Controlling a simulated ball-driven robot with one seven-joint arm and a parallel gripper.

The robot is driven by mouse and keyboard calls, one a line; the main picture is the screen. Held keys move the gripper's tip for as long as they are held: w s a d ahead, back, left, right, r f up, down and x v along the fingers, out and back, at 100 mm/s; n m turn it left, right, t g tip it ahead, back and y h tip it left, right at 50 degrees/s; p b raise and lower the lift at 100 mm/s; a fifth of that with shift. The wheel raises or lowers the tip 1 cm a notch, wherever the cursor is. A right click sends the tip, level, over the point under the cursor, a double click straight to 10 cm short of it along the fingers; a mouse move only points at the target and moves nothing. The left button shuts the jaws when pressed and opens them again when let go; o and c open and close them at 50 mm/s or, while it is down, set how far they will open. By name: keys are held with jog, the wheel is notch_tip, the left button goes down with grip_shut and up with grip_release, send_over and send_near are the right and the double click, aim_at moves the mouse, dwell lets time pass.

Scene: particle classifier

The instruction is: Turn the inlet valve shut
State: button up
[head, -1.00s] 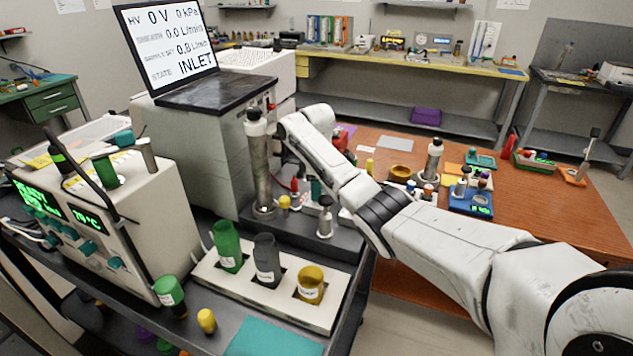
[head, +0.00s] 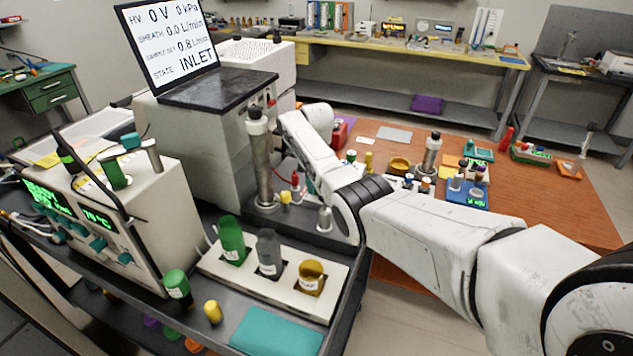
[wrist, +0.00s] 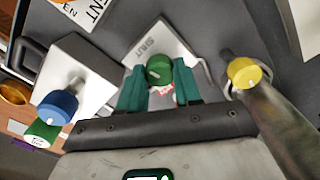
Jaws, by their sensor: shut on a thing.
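In the wrist view my gripper (wrist: 158,88) has its two teal fingers on either side of a round green knob (wrist: 159,69) and is shut on it. The knob stands at a pale plate (wrist: 150,45) whose upside-down lettering seems to read SHUT. A small red and white tag shows just below the knob. The knob's stem and exact turn are hard to make out. In the head view my forearm hides the gripper and this knob.
In the wrist view a yellow-topped fitting (wrist: 243,72) and a metal cylinder (wrist: 275,115) stand close on the right. A blue knob (wrist: 57,108) stands on the left. In the head view a rack (head: 225,262) of three bottles stands in front of the tall column (head: 262,165).

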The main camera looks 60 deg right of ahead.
jog(key=shift+m, duration=1)
jog(key=shift+w+r, duration=0.1)
jog(key=o, duration=1)
jog(key=shift+o, duration=0.2)
notch_tip(320, 180, up, 11)
jog(key=shift+b, duration=0.3)
jog(key=shift+f, duration=0.25)
